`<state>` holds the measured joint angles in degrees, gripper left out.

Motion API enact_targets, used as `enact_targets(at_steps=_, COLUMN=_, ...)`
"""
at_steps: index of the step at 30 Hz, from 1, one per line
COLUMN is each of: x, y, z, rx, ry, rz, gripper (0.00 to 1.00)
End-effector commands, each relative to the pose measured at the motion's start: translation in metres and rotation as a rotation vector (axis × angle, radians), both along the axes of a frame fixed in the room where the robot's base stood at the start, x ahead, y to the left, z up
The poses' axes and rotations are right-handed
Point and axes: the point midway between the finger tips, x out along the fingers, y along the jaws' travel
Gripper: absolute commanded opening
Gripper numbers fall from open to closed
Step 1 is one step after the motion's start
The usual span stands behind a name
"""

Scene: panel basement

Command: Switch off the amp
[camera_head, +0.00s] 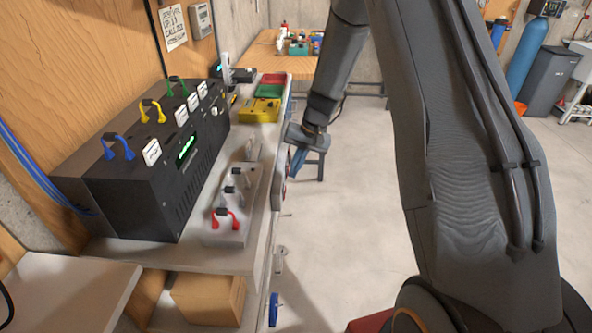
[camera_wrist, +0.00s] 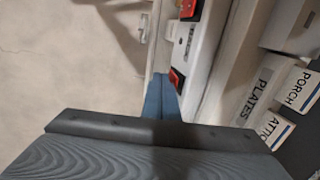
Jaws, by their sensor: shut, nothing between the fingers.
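No label reading "amp" is legible. In the head view a large black box (camera_head: 150,185) with a lit green display (camera_head: 186,147) and blue, yellow and green loops on top stands on the bench at left. My gripper (camera_head: 296,163) is at the bench's front edge, its blue fingers pointing down. In the wrist view the fingers (camera_wrist: 160,92) are shut and empty. Their tips are close to a red rocker switch (camera_wrist: 176,79) on a pale strip; contact cannot be told. A second red rocker (camera_wrist: 189,9) is farther up the strip. Switch positions are unclear.
White labels read PLATES (camera_wrist: 262,88), PORCH (camera_wrist: 298,91) and ATTIC (camera_wrist: 270,130). A grey base with levers and a red loop (camera_head: 230,230) lies on the bench, with a yellow device (camera_head: 260,110) beyond. Open floor (camera_head: 350,240) lies right of the bench.

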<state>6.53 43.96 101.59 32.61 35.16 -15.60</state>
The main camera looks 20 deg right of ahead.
Motion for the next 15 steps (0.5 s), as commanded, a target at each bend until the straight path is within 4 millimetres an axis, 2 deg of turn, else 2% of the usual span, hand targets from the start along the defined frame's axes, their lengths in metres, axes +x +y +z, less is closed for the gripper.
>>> enact_targets(at_steps=8, x=0.0, y=-0.001, z=0.002, rx=0.0, ry=-0.001, rz=-0.001, gripper=0.0)
enact_targets(at_steps=15, x=0.0, y=-0.001, z=0.012, rx=-0.001, ry=-0.002, rz=-0.001, gripper=0.0)
